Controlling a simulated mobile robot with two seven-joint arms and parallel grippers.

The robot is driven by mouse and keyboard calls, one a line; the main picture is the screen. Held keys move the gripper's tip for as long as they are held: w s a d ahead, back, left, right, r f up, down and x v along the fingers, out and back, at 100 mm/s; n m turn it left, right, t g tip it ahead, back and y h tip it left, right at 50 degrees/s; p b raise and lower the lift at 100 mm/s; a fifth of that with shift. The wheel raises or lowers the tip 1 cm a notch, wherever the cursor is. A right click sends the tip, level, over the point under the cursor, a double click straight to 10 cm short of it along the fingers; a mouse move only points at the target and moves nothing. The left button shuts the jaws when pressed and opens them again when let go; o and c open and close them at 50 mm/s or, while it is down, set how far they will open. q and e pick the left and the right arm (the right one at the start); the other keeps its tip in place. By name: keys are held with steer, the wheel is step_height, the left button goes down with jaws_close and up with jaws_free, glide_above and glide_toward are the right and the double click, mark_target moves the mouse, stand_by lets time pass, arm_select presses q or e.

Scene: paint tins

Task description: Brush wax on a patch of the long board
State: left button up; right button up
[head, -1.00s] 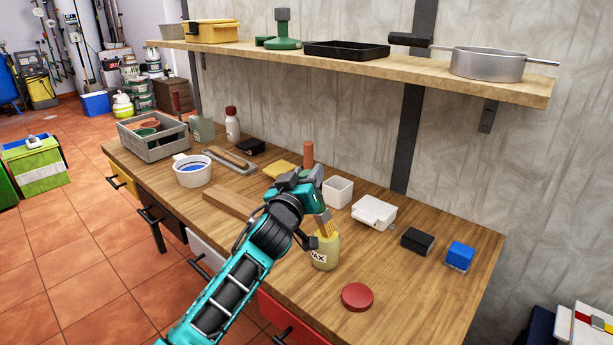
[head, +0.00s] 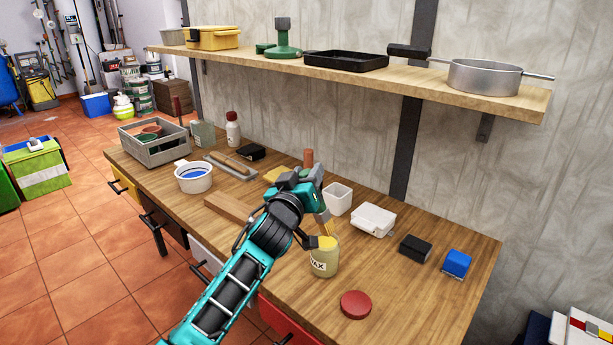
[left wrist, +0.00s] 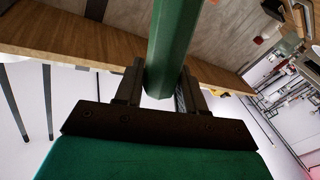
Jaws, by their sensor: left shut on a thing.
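My left gripper (head: 305,185) is above the middle of the bench, shut on a brush with pale yellow bristles (head: 325,225) that point down. In the left wrist view the held handle (left wrist: 174,45) is dark green and runs between the fingers. The bristles are at the mouth of a cream wax jar (head: 325,264); I cannot tell if their tip is inside it. The long board (head: 229,207), brown wood, lies flat left of the jar, its right end hidden behind my left arm. My right gripper is not in view.
A red round lid (head: 355,304) lies right of the jar. A white tub (head: 337,198), a white box (head: 374,219), a black block (head: 415,248) and a blue block (head: 457,263) stand behind. A white cup (head: 193,177) and grey crate (head: 153,147) are left.

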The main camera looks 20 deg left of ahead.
arm_select(q)
steer(key=shift+r+p, duration=0.6)
steer(key=shift+r, duration=0.35)
steer(key=shift+r+p, duration=1.05)
steer(key=shift+r, duration=0.1)
steer(key=shift+s+f, duration=0.1)
steer(key=shift+f, duration=0.05)
